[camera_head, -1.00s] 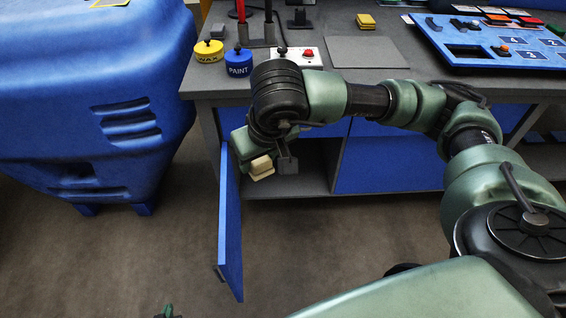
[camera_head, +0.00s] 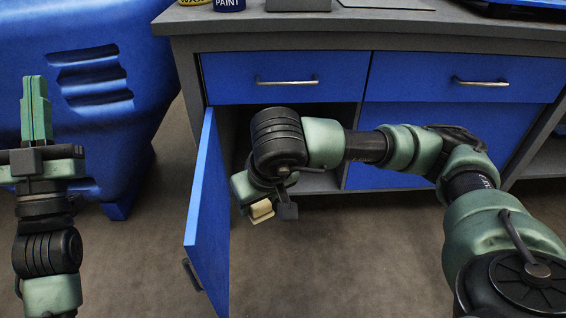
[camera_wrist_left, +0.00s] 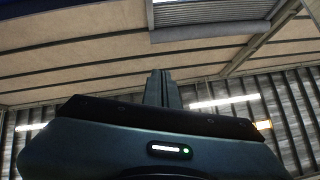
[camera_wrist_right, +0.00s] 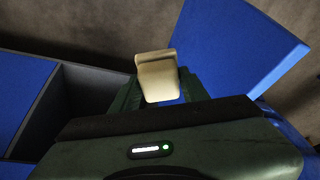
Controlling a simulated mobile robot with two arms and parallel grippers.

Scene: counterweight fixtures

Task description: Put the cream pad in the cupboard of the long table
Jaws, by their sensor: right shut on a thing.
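The cream pad (camera_head: 262,211) is held in my right gripper (camera_head: 262,206), which is shut on it in front of the open cupboard. The pad also shows between the fingertips in the right wrist view (camera_wrist_right: 158,76). The long table (camera_head: 400,32) has a cupboard (camera_head: 316,182) at its left end, partly hidden behind my right arm. Its blue door (camera_head: 208,215) stands swung open, left of the gripper. My left gripper (camera_head: 36,108) is raised at the far left, its fingers together and empty. Its fingers also show in the left wrist view (camera_wrist_left: 161,88).
A blue drawer (camera_head: 285,77) is closed above the cupboard, with another closed drawer (camera_head: 460,77) to its right. A big blue moulded unit (camera_head: 95,85) stands left of the table. The floor (camera_head: 330,270) in front is clear.

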